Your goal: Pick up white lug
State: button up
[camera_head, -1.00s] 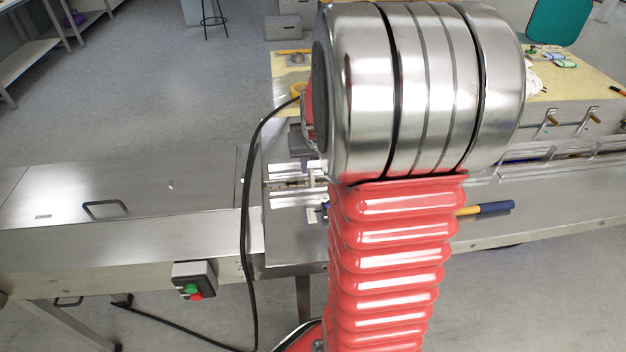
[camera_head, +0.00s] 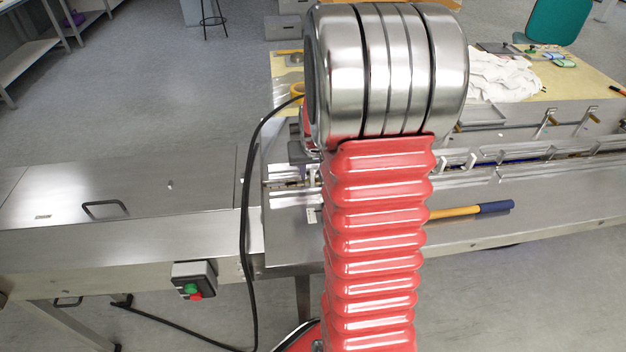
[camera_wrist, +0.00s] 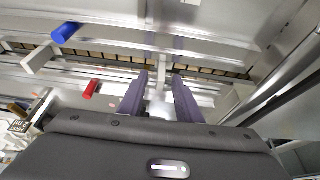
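My gripper (camera_wrist: 160,77) shows in the wrist view with two purple fingers spread apart, so it is open. A pale upright piece stands between and beyond the fingertips; blur keeps me from telling whether it is a white lug. No finger visibly closes on anything. A white block-shaped lug (camera_wrist: 40,58) stands at the left of the wrist view, clear of the fingers, beside the metal channel.
A blue cylinder (camera_wrist: 66,32) and a red cylinder (camera_wrist: 91,89) lie left of the fingers. In the head view, a blue-and-yellow-handled tool (camera_head: 480,209) lies on the machine's steel top, and a white cloth (camera_head: 505,75) lies on the yellowish table behind.

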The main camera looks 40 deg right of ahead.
jog(key=shift+w+d+f, duration=0.1)
jog(key=shift+f, duration=0.2)
dwell(0.4)
grip_shut()
